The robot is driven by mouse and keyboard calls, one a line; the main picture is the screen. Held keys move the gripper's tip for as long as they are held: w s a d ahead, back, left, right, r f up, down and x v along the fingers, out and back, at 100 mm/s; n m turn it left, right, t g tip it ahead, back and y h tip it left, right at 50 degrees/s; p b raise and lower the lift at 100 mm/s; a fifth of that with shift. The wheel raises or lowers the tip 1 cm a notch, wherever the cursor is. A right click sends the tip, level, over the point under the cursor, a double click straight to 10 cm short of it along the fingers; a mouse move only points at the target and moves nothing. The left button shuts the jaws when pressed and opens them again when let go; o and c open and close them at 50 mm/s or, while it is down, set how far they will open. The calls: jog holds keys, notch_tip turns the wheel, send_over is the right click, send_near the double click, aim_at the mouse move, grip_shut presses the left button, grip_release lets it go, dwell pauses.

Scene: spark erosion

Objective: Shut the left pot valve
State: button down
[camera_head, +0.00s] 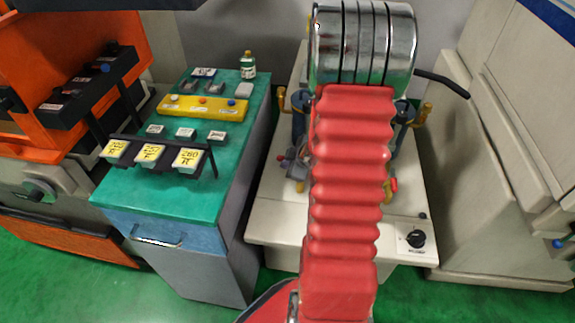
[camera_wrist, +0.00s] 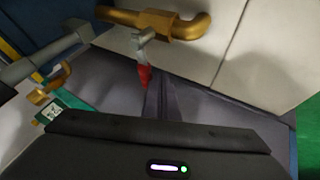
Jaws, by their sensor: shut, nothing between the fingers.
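In the head view, the left pot (camera_head: 299,112) and right pot (camera_head: 404,115) are blue-grey, with brass fittings, on a cream machine top, partly hidden by my red arm. Small red parts show below the left pot (camera_head: 281,157) and right pot (camera_head: 394,184). In the wrist view, a valve lever (camera_wrist: 144,62) with a grey shank and red tip hangs from a brass pipe (camera_wrist: 160,22); I cannot tell which pot it serves. My gripper (camera_wrist: 158,84) is shut and empty, its narrow dark fingers close beside the red tip; contact is unclear. The head view hides my gripper.
A green-topped cabinet (camera_head: 190,205) at left carries a yellow block (camera_head: 205,106), small labelled parts and a bottle (camera_head: 248,66). A black knob (camera_head: 416,238) sits at the machine's front right. A grey-blue pipe (camera_wrist: 45,55) lies left of the lever.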

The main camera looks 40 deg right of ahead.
jog(key=shift+w+d+r, duration=0.15)
jog(key=shift+w+d, duration=0.25)
jog(key=shift+w, duration=0.2)
jog(key=s+a+r, duration=0.5)
jog(key=s+r, duration=0.1)
jog(key=s, duration=0.3)
jog(key=shift+r, duration=0.3)
dwell(0.7)
dwell(0.5)
